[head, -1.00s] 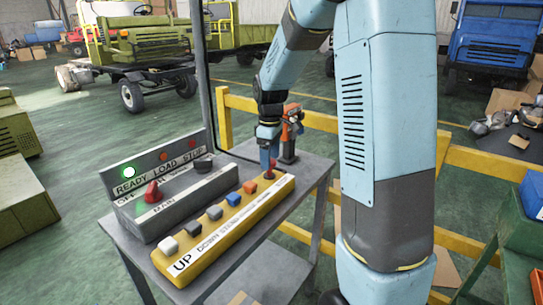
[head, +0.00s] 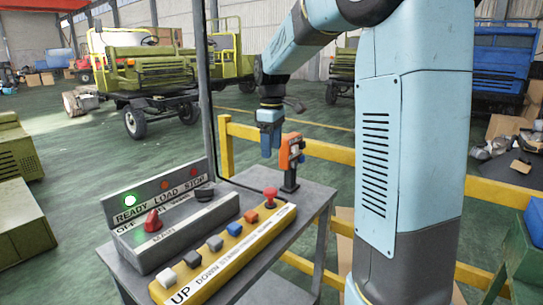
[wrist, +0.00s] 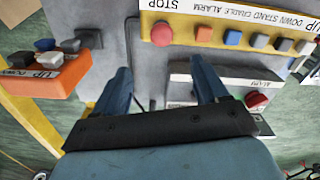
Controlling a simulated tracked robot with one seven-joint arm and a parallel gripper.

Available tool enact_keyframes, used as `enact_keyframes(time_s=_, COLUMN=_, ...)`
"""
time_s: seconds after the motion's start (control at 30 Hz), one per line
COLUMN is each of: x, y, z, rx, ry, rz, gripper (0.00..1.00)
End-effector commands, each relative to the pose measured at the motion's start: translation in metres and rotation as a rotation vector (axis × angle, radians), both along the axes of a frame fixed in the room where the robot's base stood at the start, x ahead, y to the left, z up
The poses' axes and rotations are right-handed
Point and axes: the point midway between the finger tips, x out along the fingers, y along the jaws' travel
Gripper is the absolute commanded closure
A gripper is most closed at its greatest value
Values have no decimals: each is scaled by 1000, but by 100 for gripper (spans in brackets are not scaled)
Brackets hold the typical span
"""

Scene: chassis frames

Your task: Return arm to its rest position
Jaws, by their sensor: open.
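My gripper (head: 269,140) hangs from my light-blue arm above the far end of the grey control table, pointing down, apart from the buttons. In the wrist view my gripper (wrist: 162,88) shows two blue fingers spread apart with nothing between them. The yellow button box (head: 190,290) lies on the table, with several buttons and a red stop button (head: 270,193) at its far end. The stop button also shows in the wrist view (wrist: 161,34).
An orange device (head: 291,160) stands on the table just right of my gripper. A dark post (head: 207,110) rises behind the table. A yellow railing (head: 325,151) runs behind my arm. Green trucks (head: 145,75) and open floor lie beyond.

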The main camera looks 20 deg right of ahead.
Motion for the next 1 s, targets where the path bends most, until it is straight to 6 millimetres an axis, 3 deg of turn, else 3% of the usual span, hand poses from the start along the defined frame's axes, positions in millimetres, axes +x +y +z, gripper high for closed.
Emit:
enact_keyframes(time_s=0.57, x=-3, y=0, z=5, rx=0, ry=-4, rz=-7, gripper=27)
enact_keyframes(time_s=0.77, x=-32, y=0, z=19, rx=1, ry=-52, rz=-88, gripper=27)
enact_keyframes(time_s=1.0, x=-89, y=0, z=37, rx=14, ry=-145, rz=-256, gripper=27)
